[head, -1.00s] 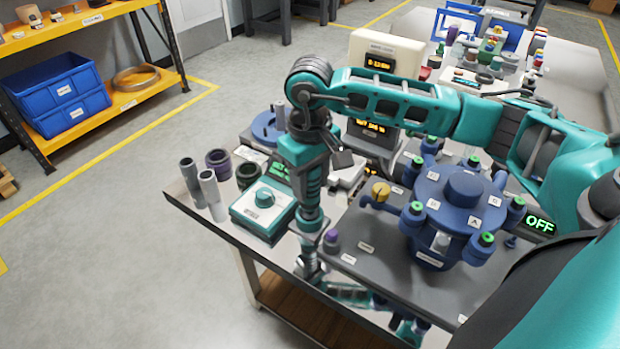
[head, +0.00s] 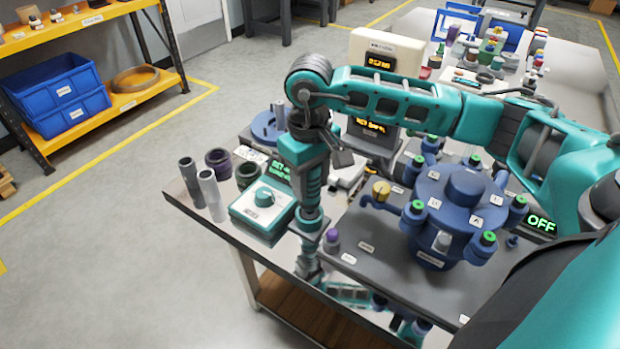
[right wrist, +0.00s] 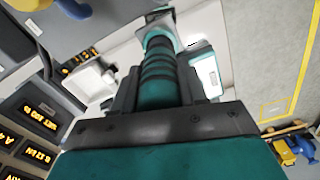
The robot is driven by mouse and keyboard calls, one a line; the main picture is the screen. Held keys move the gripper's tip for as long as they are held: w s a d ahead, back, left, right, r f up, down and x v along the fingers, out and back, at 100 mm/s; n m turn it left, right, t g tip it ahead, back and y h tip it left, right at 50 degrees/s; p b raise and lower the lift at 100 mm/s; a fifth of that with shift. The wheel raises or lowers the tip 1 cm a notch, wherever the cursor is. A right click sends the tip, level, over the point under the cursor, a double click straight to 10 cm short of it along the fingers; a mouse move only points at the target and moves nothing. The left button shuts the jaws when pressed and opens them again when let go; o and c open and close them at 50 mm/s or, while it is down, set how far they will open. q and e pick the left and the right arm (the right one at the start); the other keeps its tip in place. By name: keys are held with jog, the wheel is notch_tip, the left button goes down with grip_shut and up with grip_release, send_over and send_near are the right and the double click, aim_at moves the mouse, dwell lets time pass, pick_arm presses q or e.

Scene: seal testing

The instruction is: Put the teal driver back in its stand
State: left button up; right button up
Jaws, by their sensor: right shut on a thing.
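My right gripper (head: 308,242) points down over the near edge of the bench, just right of the white-and-teal box with a knob. In the right wrist view it is shut on the teal driver (right wrist: 158,75), a teal grip with black rings between the two fingers. A grey part shows at the driver's far end. My left gripper is not in view.
The knob box (head: 264,208) and grey tubes (head: 212,190) stand left of the gripper. Dark rings (head: 218,162) sit behind them. A blue multi-port housing (head: 455,210) and a purple-topped peg (head: 331,238) stand to the right. Open floor lies beyond the bench's left edge.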

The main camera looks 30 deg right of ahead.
jog(key=o, duration=1.3)
jog(key=shift+f, duration=0.1)
jog(key=shift+c, duration=0.2)
notch_tip(320, 180, up, 9)
jog(key=p, duration=0.5)
